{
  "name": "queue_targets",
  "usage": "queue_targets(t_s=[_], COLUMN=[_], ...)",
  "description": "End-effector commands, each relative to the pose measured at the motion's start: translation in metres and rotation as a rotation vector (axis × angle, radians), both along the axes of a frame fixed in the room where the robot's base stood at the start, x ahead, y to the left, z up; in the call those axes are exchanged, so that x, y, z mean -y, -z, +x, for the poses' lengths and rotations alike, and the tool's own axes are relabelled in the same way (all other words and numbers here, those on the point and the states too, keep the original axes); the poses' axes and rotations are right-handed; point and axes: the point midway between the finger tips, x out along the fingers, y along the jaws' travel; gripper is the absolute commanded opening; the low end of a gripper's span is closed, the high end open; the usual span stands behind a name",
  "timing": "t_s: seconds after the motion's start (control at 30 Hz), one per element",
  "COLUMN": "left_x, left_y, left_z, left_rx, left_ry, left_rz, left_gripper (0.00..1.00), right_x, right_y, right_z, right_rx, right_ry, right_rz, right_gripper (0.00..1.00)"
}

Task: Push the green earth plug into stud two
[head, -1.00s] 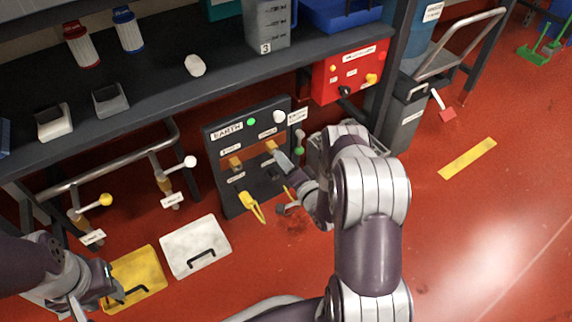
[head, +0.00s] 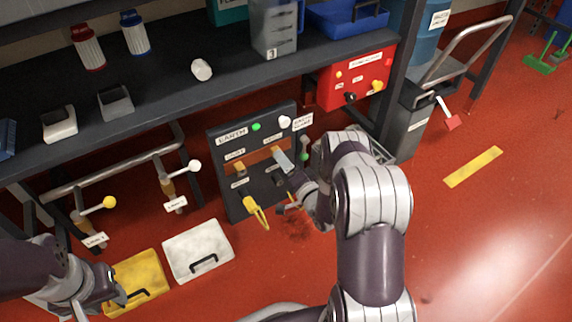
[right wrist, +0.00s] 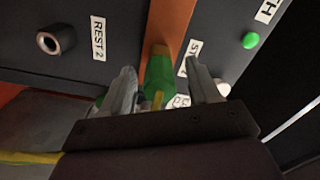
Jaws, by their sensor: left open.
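The green plug (right wrist: 159,76), with a yellow stripe, is at the copper bar beside the label "STUD 2" in the right wrist view. Its far end meets the brass stud (right wrist: 161,49); I cannot tell how deep it sits. My right gripper (right wrist: 160,78) has one finger on each side of the plug, with gaps showing. In the head view my right gripper (head: 284,163) is at the right stud of the earth board (head: 231,203), and the plug is not clear there. My left gripper (head: 117,288) is open and empty at the lower left, near a yellow lid.
The dark socket by "REST 2" (right wrist: 55,40) is empty. The yellow lid (head: 140,270) and white lid (head: 199,243) lie on the floor. A red box (head: 352,80) is at the right under the shelf.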

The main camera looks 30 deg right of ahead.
Motion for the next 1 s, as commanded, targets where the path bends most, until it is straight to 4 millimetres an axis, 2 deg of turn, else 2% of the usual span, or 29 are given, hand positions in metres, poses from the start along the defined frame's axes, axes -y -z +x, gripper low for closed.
queue_targets(t_s=[0.17,0.27,0.5,0.7,0.8,1.0], left_x=[0.000,0.000,0.000,0.000,0.000,0.000], left_y=[-0.001,-0.010,-0.046,-0.060,-0.062,-0.061], left_z=[0.000,0.000,0.000,0.000,0.000,0.000], left_rx=[0.000,0.000,0.000,0.000,0.000,0.000], left_ry=[0.000,0.000,0.000,0.000,0.000,0.000], left_rz=[0.000,0.000,0.000,0.000,0.000,0.000], left_gripper=[0.43,0.43,0.43,0.43,0.43,0.43], right_x=[0.000,0.002,0.007,0.010,0.010,0.010], right_y=[0.000,-0.003,-0.007,-0.003,-0.001,0.000], right_z=[-0.001,-0.012,-0.075,-0.116,-0.125,-0.127], right_rx=[-0.001,-0.003,-0.005,-0.002,-0.001,0.000], right_ry=[0.000,0.003,0.007,0.004,0.003,0.000], right_rz=[0.000,0.002,0.004,0.001,0.001,-0.001], right_gripper=[0.61,0.61,0.61,0.61,0.61,0.61])
